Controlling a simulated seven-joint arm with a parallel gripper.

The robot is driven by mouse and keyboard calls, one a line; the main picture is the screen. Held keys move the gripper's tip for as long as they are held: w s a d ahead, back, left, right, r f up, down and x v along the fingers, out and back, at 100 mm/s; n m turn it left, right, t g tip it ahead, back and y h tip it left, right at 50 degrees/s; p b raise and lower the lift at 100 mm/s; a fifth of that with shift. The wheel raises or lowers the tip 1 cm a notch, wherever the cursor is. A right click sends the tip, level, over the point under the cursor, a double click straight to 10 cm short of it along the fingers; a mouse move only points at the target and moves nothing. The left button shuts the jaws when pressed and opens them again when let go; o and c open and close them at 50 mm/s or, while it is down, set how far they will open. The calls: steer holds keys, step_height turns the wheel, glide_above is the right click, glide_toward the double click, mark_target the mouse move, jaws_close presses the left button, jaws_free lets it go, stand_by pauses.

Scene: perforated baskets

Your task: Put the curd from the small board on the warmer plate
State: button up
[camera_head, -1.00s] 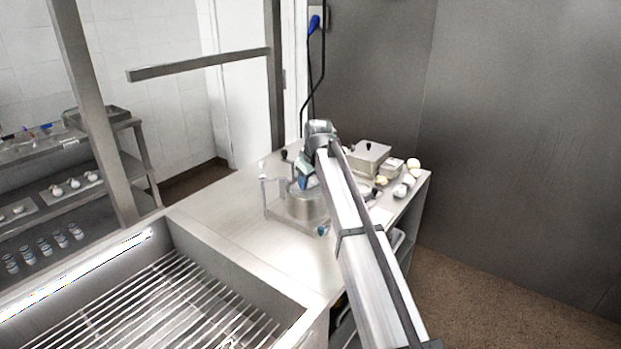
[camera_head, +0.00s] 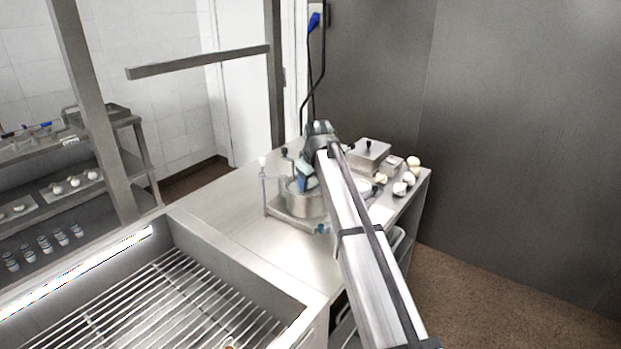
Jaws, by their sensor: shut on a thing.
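My gripper (camera_head: 305,186) points down above a round steel vessel (camera_head: 303,205) on a low steel stand (camera_head: 285,210). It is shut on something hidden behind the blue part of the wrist. I cannot make out what it holds, nor whether it touches the vessel. I cannot tell the curd, the small board or the warmer plate apart for certain. A pale flat piece (camera_head: 381,214) shows just right of my arm. Part of the worktop is hidden behind the arm.
A lidded steel box (camera_head: 368,156) and several round white and tan pieces (camera_head: 408,178) stand on the worktop's right side. A large basin with a wire rack (camera_head: 170,310) is in front. The worktop's left part (camera_head: 215,197) is clear.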

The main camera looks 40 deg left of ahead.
steer(key=o, duration=1.2)
steer(key=shift+c, duration=0.2)
steer(key=shift+r, duration=0.1)
steer(key=shift+r, duration=3.85)
